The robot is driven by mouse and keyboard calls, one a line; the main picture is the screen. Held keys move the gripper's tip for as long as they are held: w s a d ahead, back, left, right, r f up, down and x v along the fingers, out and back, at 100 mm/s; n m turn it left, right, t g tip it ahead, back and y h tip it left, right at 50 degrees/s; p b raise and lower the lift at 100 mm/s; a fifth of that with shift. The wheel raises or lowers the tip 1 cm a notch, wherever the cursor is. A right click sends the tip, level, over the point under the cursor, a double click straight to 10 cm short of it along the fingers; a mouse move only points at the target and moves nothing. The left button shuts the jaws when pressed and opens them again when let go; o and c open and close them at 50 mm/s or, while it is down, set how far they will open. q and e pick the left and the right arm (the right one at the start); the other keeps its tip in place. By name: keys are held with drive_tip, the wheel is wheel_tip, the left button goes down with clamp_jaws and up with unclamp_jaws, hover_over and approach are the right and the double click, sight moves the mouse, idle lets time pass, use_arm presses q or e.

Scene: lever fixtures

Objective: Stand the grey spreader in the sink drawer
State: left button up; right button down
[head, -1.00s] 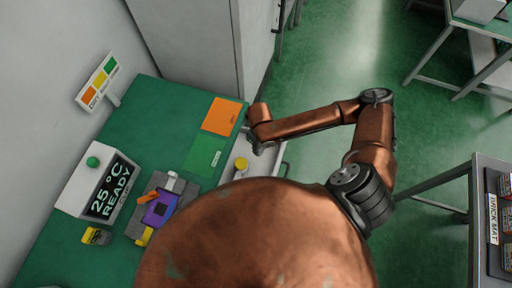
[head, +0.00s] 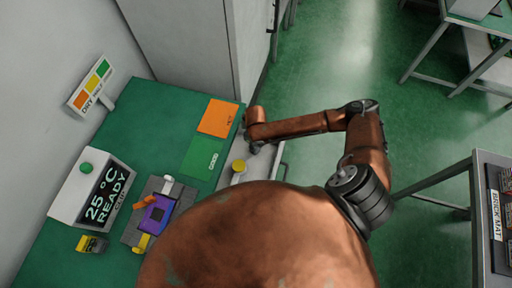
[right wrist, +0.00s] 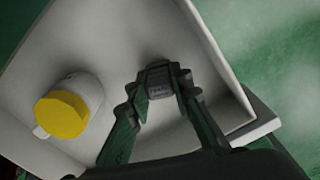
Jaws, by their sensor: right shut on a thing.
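My right gripper (head: 248,138) is above the far part of the pale open sink drawer (head: 265,162) at the bench's right edge. In the right wrist view my right gripper (right wrist: 158,82) points down into the drawer (right wrist: 95,40), its fingers shut on a small grey piece (right wrist: 160,92), which I take to be the grey spreader. Only a bit of it shows between the fingertips; the rest is hidden, and I cannot tell whether it touches the drawer floor. My left gripper is not in view.
A white container with a yellow top (right wrist: 62,114) stands in the drawer left of the gripper; it also shows in the head view (head: 238,166). Orange (head: 218,117) and green (head: 201,158) mats lie on the bench beside the drawer. A display box (head: 92,195) stands further left.

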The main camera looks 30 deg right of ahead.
drive_tip(key=shift+f, duration=0.1)
drive_tip(key=c, duration=1.7)
unclamp_jaws()
drive_tip(key=shift+c, duration=0.2)
wheel_tip(320, 180, up, 12)
drive_tip(key=p, duration=0.2)
